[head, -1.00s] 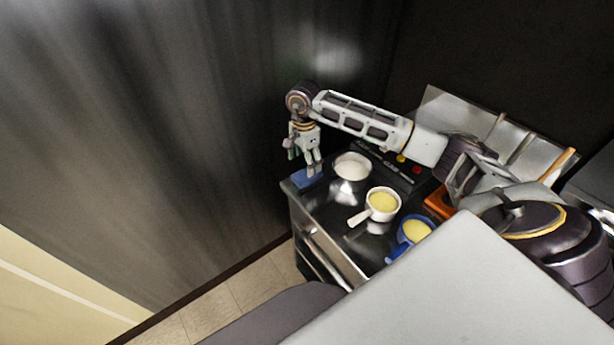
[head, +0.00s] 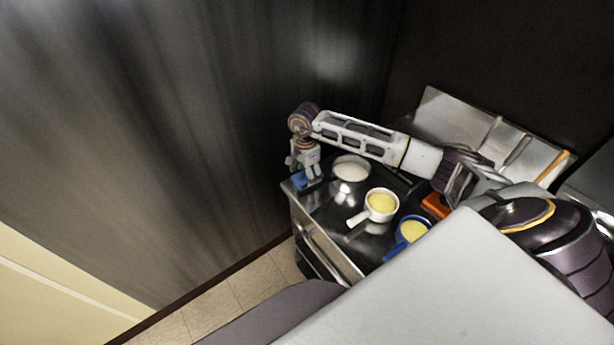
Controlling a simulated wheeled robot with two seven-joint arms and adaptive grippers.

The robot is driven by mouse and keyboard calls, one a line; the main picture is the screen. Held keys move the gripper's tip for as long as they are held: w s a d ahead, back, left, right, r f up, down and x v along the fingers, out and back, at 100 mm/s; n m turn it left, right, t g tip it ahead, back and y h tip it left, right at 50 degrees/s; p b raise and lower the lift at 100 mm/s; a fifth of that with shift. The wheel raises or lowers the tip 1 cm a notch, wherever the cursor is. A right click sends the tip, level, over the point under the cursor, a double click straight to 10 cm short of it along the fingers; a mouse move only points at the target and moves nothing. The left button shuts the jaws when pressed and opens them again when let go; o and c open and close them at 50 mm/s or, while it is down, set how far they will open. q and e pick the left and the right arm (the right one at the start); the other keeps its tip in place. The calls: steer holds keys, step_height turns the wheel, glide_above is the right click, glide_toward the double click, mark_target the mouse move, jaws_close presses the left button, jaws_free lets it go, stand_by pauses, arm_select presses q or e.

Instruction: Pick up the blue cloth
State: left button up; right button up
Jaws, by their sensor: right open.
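The blue cloth (head: 300,183) lies at the far left corner of the dark metal counter, partly hidden by my right gripper. My right gripper (head: 308,180) points down at the cloth with its fingertips at the cloth's level. It is open; whether it touches the cloth I cannot tell. My left gripper is not in view.
A white bowl (head: 351,168) stands just right of the gripper. A white handled cup (head: 381,204) and a blue cup (head: 411,231), both with yellow contents, stand nearer. An orange-red item (head: 436,205) lies at the right. A dark wall rises behind the cloth's corner.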

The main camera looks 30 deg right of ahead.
mark_target(305, 176)
stand_by(0.4)
steer(key=c, duration=1.1)
steer(key=shift+r, duration=0.15)
steer(key=shift+r+b, duration=1.1)
steer(key=shift+r, duration=3.75)
steer(key=o, duration=0.3)
steer(key=shift+c, duration=1)
